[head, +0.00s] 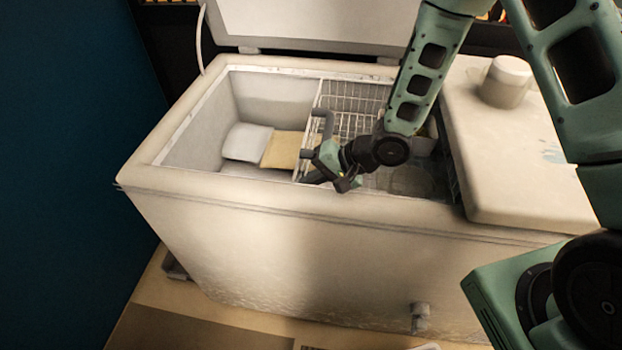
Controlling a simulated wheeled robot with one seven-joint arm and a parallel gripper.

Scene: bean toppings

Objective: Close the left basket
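A white wire basket (349,97) hangs inside the open chest freezer (230,225), near the middle of its opening. Its left side wall runs from the back rim toward the front rim. My arm reaches in from the upper right and covers the basket's front right part. My gripper (309,167) is at the front of the basket's left side, by the wire edge. I cannot tell whether it touches the wire or whether its dark fingers are apart or closed. The raised left lid (315,22) stands open at the back.
The right lid (510,165) is shut, with a pale cylindrical container (506,82) on top. The freezer's left bay is open, with a white packet (247,142) and a tan packet (283,149) low inside. A dark blue wall (70,160) stands to the left.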

